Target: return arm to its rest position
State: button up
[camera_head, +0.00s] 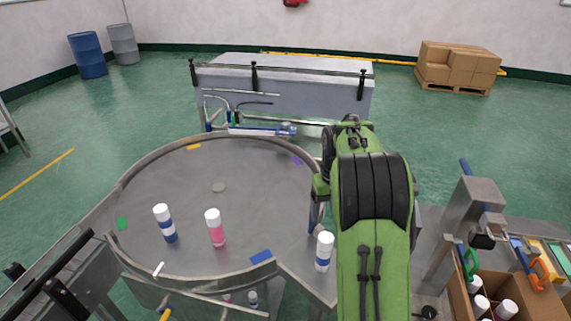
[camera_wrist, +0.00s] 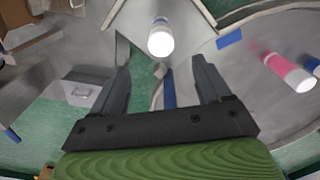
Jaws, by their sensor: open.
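My green arm rises at the right of the round table in the head view, and its end is partly hidden behind the arm itself. In the wrist view my gripper (camera_wrist: 165,75) has its two dark fingers spread apart with nothing held between them. A white can with a blue band (camera_head: 325,252) stands beside my arm in the head view. A white-capped can (camera_wrist: 160,38) shows beyond the fingertips in the wrist view, apart from them.
The round metal table (camera_head: 260,190) holds a blue-and-white can (camera_head: 165,223) and a pink can (camera_head: 215,228). A cardboard box (camera_head: 459,295) with several cans is at lower right, near a metal post device (camera_head: 474,205). A conveyor (camera_head: 285,90) lies behind. The table's middle is mostly clear.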

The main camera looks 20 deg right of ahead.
jog(key=s+a+r+n+t+b, duration=0.2)
jog(key=s+a+r+t+b, duration=0.35)
jog(key=s+a, duration=0.95)
jog(key=s+a+f+p, duration=0.1)
jog(key=s, duration=0.8)
jog(key=shift+s+a+f, duration=0.15)
jog(key=shift+s+f, duration=0.05)
jog(key=shift+f, duration=0.05)
jog(key=shift+c, duration=0.4)
